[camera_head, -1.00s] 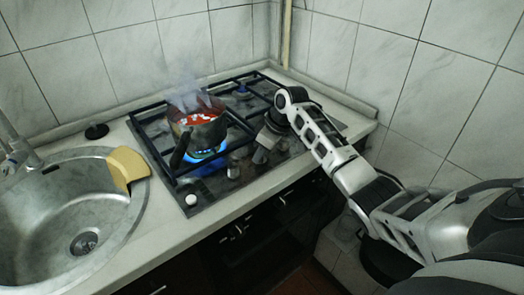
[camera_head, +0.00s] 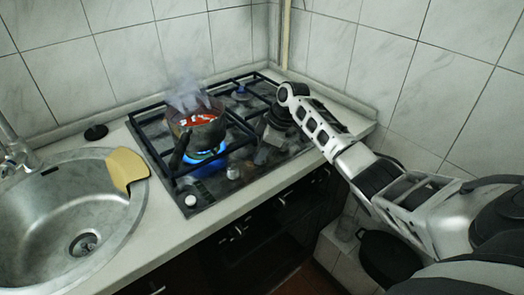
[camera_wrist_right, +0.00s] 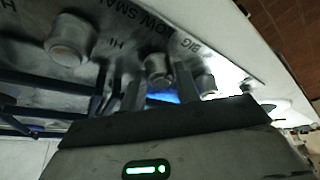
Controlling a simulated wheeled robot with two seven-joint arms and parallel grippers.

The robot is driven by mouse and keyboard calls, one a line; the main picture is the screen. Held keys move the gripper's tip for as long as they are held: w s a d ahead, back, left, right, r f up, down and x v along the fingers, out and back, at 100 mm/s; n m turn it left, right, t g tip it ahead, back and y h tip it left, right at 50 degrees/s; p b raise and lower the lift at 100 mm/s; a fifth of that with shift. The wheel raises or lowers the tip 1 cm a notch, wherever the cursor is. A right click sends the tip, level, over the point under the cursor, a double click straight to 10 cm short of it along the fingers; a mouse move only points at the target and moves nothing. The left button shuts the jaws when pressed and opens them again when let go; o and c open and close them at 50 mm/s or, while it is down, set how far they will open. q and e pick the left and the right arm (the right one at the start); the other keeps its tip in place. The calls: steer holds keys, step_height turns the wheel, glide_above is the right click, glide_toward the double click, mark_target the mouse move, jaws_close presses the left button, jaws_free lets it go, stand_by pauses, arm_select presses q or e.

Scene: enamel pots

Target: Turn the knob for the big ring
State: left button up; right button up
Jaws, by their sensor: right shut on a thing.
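The dark stove top (camera_head: 215,190) has a row of knobs along its front edge. My right gripper (camera_head: 260,152) is low over this edge, right of the pot, and small and dark in the head view. In the right wrist view its fingers (camera_wrist_right: 160,88) are shut on a knob (camera_wrist_right: 157,68) with the lettering "BIG" beside it. Another knob (camera_wrist_right: 68,40) sits by "SMALL", and one more (camera_wrist_right: 205,85) is just outside the fingers. Blue flame (camera_head: 205,155) burns under the pot. The held knob is mostly hidden in the head view. My left gripper is out of view.
A steaming dark pot (camera_head: 197,125) with red contents stands on the lit burner, its handle pointing toward the front. A black grate (camera_head: 158,150) surrounds it. A sink (camera_head: 45,215) with a yellow cloth-like piece (camera_head: 126,168) is at left. Tiled walls close off the back and right.

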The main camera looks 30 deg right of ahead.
steer(key=o, duration=1)
arm_select(q)
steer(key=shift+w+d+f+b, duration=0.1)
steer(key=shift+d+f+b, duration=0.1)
steer(key=shift+b, duration=0.5)
arm_select(e)
steer(key=v, duration=1.6)
steer(key=shift+a, duration=0.15)
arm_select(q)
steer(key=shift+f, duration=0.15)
